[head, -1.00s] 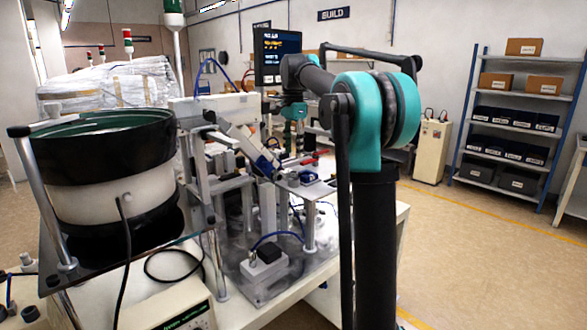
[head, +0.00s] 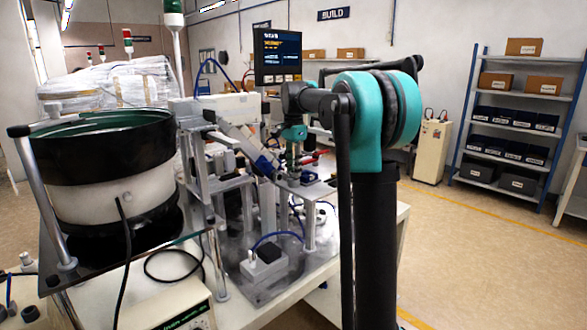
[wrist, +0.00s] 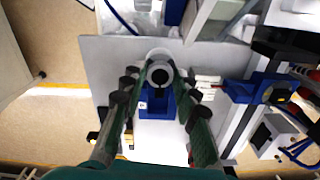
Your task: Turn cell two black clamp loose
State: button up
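In the wrist view a black round clamp knob (wrist: 160,74) with a pale ring around it sits at the end of a blue block (wrist: 155,104), on a light grey plate (wrist: 103,60). My gripper (wrist: 161,68) is directly over it, with one green finger on each side of the knob. The fingers look spread apart; whether their tips touch the knob is not clear. In the head view my gripper (head: 292,160) points down at the small raised plate (head: 312,187) of the machine, and the knob itself is hidden there behind the fingers.
A blue-ended inclined track (head: 262,163) stands close left of my gripper. The bowl feeder (head: 100,170) is at the left, and a screen (head: 277,54) hangs behind. Open floor is at the right.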

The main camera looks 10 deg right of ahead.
grip_shut()
jog(key=shift+n, duration=0.4)
jog(key=n, duration=0.5)
jog(key=shift+n, duration=0.3)
jog(key=n, duration=0.5)
jog(key=shift+n, duration=2.4)
jog(key=o, duration=0.6)
grip_release()
jog(key=shift+c, duration=0.2)
